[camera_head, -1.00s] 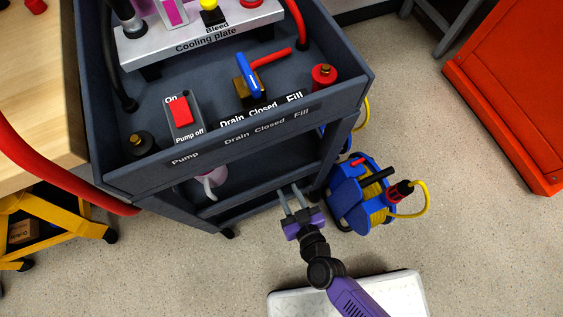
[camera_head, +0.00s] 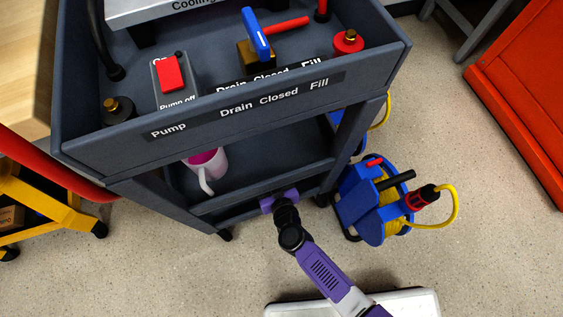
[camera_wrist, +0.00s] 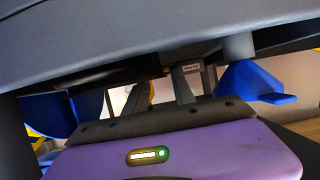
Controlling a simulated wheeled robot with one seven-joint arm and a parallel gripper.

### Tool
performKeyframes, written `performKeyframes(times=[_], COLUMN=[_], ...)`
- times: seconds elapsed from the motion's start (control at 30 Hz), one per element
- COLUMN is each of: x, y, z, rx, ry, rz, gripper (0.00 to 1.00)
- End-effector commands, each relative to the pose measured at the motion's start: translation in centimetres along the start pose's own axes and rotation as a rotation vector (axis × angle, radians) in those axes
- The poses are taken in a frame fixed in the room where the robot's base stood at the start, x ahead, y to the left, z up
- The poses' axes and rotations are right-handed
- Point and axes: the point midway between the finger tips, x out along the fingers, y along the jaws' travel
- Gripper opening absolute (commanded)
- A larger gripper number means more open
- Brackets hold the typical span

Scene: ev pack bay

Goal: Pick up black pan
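No black pan can be made out for certain. In the wrist view, a dark flat shape (camera_wrist: 118,76) shows under the cart's shelf edge, ahead of my gripper (camera_wrist: 148,88); I cannot tell whether it is the pan. My gripper's two grey fingers point forward, apart, with nothing visible between them. In the head view, my gripper's purple body (camera_head: 280,201) is at the low front edge of the grey cart (camera_head: 345,75), and its fingers are hidden beneath the shelf.
A blue cable reel (camera_head: 372,205) with yellow cable stands on the floor right of my gripper. A pinkish jug (camera_head: 207,168) is on the cart's middle shelf. A red cabinet (camera_head: 530,100) is at the right. The floor between it and the reel is clear.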

Motion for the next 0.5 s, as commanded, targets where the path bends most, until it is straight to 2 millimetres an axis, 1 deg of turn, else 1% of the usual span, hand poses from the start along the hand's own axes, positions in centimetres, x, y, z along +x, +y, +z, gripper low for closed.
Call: performKeyframes(times=[0.03, 0.1, 0.27, 0.4, 0.5], x=[0.8, 1.9, 3.8, 4.5, 4.5], y=[-0.1, -0.1, -0.1, -0.1, -0.1], z=[0.4, 0.5, 0.4, 0.2, 0.1], rx=[0.001, 0.002, 0.002, 0.001, 0.001], ry=[0.002, 0.002, 0.001, 0.001, 0.0], rz=[0.0, 0.0, 0.001, 0.0, 0.0], gripper=[0.31, 0.31, 0.31, 0.31, 0.31])
